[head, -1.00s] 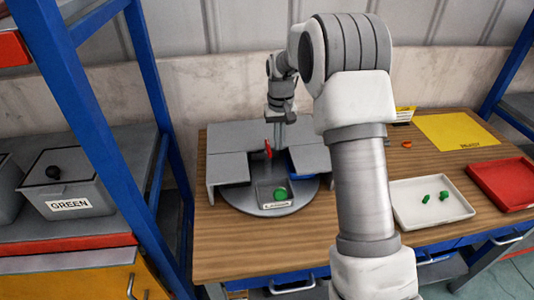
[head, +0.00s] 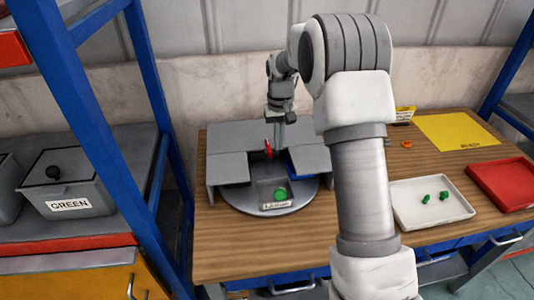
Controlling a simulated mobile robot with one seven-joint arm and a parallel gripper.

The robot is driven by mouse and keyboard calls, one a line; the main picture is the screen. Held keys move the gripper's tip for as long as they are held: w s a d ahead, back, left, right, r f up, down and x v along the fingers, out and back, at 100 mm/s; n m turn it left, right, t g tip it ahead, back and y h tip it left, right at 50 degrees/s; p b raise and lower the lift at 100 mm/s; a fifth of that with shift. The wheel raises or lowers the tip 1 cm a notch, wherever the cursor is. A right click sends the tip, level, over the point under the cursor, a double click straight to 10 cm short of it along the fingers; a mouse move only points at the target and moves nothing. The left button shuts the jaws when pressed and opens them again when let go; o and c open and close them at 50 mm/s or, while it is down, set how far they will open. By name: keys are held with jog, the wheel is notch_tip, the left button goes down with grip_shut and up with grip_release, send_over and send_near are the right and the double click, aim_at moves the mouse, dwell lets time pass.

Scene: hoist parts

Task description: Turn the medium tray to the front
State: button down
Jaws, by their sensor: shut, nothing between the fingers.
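A grey round turntable (head: 247,207) stands on the wooden bench, partly under a grey cover (head: 222,167). A grey tray with a label (head: 276,205), too small to read, sits at its front opening and holds a green round part (head: 280,195). A red upright piece (head: 268,149) stands behind it. A blue section (head: 292,164) shows to the right, partly under the cover. I cannot tell which tray is the medium one. My gripper (head: 279,145) is shut and empty, pointing down behind the front tray, close to the red piece; contact is unclear.
A white tray (head: 408,212) with green parts and a red tray (head: 506,182) lie on the right of the bench, near a yellow mat (head: 455,132). An orange part (head: 406,144) lies behind. A blue-framed shelf with a GREEN bin (head: 85,197) is left.

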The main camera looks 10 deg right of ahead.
jog(key=shift+f, duration=0.1)
dwell(0.3)
notch_tip(320, 180, down, 2)
jog(key=shift+f+b, duration=0.15)
jog(key=shift+b, duration=0.55)
jog(key=a+m, duration=0.1)
jog(key=m, duration=0.2)
jog(key=s+a+m+p, duration=0.1)
jog(key=m, duration=0.2)
jog(key=m+p, duration=0.1)
jog(key=m, duration=0.2)
jog(key=shift+s+a+m, duration=0.2)
jog(key=shift+a+m, duration=0.2)
jog(key=m, duration=0.1)
jog(key=a+m+p, duration=0.1)
jog(key=m, duration=0.1)
jog(key=m+p, duration=0.1)
jog(key=m, duration=0.1)
jog(key=shift+w+a, duration=0.2)
jog(key=shift+a, duration=0.05)
notch_tip(320, 180, up, 6)
jog(key=m+p, duration=0.6)
jog(key=p, duration=0.1)
send_over(270, 152)
jog(key=a, duration=0.3)
jog(key=shift+d, duration=0.15)
